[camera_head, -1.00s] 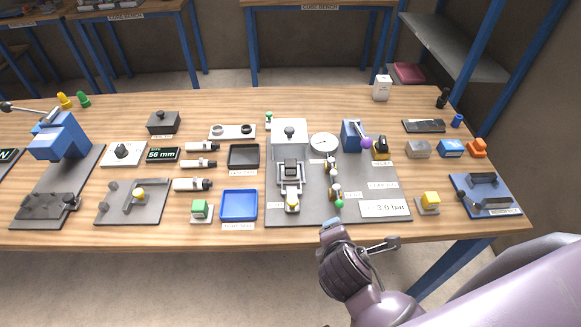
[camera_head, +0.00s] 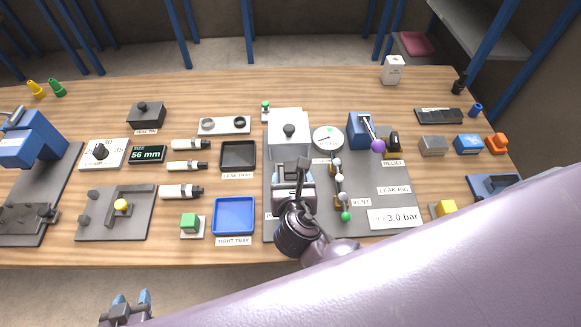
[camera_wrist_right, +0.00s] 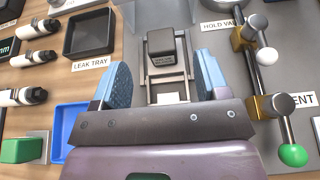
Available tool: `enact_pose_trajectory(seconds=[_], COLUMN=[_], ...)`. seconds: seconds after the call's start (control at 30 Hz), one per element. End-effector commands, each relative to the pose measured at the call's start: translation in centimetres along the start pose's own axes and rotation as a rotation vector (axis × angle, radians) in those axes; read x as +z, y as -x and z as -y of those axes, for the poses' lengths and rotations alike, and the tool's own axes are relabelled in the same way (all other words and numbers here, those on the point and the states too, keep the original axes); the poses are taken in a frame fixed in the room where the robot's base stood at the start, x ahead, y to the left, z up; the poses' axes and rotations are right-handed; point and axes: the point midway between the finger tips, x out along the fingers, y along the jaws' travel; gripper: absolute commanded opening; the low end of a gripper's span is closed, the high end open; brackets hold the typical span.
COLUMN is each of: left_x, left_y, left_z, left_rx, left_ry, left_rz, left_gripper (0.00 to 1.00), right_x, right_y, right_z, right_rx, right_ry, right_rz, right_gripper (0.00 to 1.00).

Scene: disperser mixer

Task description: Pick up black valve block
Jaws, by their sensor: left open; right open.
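The black valve block (camera_wrist_right: 162,43) sits in a pale fixture on the grey leak rig plate, with a small label on its front face. In the head view my right arm and gripper partly cover it. My right gripper (camera_wrist_right: 163,78) is open and empty. Its two blue-padded fingers stand to the left and right of the fixture in the wrist view, with the block between and beyond their tips, apart from them. My left gripper (camera_head: 131,303) is open and empty at the lower left of the head view, off the table's front edge.
A gauge (camera_head: 328,139), a row of valves with a green knob (camera_head: 346,216) and a purple-knobbed lever (camera_head: 378,146) stand right of the fixture. The leak tray (camera_head: 238,156) and blue tight tray (camera_head: 234,216) lie to its left.

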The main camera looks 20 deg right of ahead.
Motion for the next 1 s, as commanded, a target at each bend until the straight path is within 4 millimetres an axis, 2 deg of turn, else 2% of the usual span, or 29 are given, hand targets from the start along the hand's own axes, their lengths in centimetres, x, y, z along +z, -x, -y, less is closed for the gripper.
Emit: enact_pose_trajectory(seconds=[0.1, 0.37, 0.7, 1.0], left_x=[0.3, -0.2, -0.6, -0.5], left_y=[0.1, -0.1, -0.1, -0.1], left_z=[0.1, 0.1, 0.1, 0.0], left_rx=[-0.001, 0.0, 0.0, 0.0], left_ry=[-0.001, -0.002, -0.002, -0.001], left_rz=[0.006, -0.005, -0.01, -0.008], left_gripper=[0.46, 0.46, 0.46, 0.46], right_x=[0.0, 0.0, 0.0, 0.0], right_y=[-1.6, -3.3, -7.6, -8.1], right_z=[0.0, 0.0, 0.0, 0.0], right_rx=[-0.001, -0.001, -0.001, -0.001], right_ry=[0.0, -0.001, -0.001, -0.002], right_rz=[0.001, 0.0, -0.001, -0.001], right_gripper=[0.68, 0.68, 0.68, 0.68])
